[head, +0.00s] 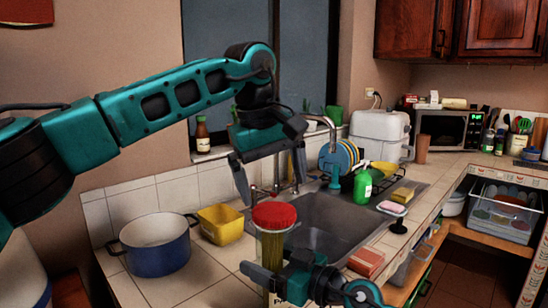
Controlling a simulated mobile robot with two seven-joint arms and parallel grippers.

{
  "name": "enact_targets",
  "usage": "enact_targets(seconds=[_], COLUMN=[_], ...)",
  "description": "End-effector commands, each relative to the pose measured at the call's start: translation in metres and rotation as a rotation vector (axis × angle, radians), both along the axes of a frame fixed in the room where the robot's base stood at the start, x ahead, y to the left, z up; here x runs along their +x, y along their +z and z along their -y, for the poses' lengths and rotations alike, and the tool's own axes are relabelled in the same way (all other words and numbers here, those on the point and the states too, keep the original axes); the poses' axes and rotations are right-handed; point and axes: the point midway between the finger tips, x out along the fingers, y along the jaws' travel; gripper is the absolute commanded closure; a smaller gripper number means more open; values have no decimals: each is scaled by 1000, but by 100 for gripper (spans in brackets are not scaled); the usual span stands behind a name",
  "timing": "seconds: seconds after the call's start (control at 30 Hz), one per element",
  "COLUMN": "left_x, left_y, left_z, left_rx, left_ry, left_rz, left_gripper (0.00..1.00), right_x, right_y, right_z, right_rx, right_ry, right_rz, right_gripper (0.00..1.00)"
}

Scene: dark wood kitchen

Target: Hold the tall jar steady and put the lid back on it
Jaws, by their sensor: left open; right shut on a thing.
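The tall jar (271,248) stands upright near the front edge of the sink, clear-sided with yellowish contents. The red lid (274,214) sits on top of the jar and looks level; whether it is fully seated I cannot tell. My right gripper (276,278) is shut on the jar's lower part from the front right, hiding much of its base. My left gripper (268,182) is open and empty above the lid, fingers pointing down, apart from it.
A blue pot (160,254) and a yellow container (220,225) stand left of the jar. The sink (335,222) and its faucet (331,140) lie behind it. A reddish box (366,262) and a green bottle (363,186) are to the right.

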Motion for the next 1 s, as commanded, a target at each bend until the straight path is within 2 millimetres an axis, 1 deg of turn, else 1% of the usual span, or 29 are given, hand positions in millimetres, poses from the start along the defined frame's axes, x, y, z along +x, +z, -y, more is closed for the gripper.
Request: enact_targets(seconds=[0.1, 0.5, 1.0], left_x=[2, 5, 5], left_y=[0, 1, 9], left_z=[1, 2, 1], left_rx=[-23, -88, -172], left_ry=[234, 1049, 2084], left_rz=[-55, -210, -305], left_gripper=[0, 0, 0], right_x=[0, 0, 0], right_y=[0, 0, 0], right_z=[0, 0, 0], right_rx=[-1, -1, -1], right_ry=[0, 0, 0], right_rz=[0, 0, 0], right_gripper=[100, 100, 100])
